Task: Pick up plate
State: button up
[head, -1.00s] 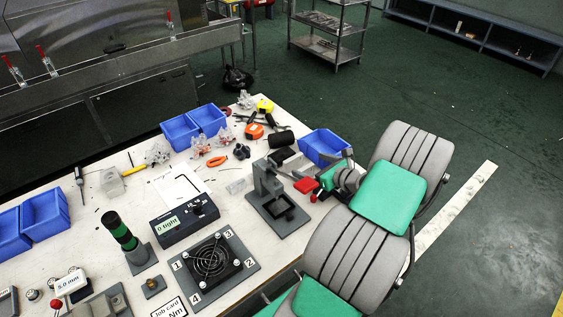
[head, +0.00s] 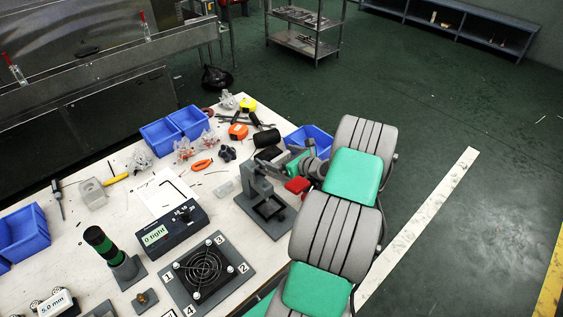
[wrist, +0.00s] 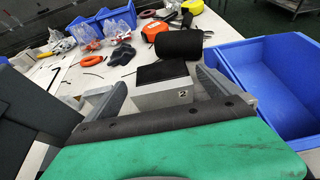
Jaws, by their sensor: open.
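No thing in view is clearly marked as the plate. A light grey block with a black top (wrist: 163,84) and a "2" on its front lies on the white table in the wrist view. My gripper (wrist: 160,92) is open, with one grey finger at each side of this block; I cannot tell whether they touch it. In the head view my gripper (head: 278,158) is low over the table's right edge, partly hidden by my arm. A dark grey base plate (head: 228,284) with numbered corners carries a black fan (head: 203,267) at the front of the table.
A grey upright fixture (head: 252,190) stands close to my gripper on the near side. A blue bin (wrist: 275,80) is close on the right in the wrist view. A black cylinder (wrist: 180,44) and an orange tape measure (wrist: 154,31) lie behind the block.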

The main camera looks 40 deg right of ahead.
jog(key=shift+c, duration=0.6)
jog(key=c, duration=1.5)
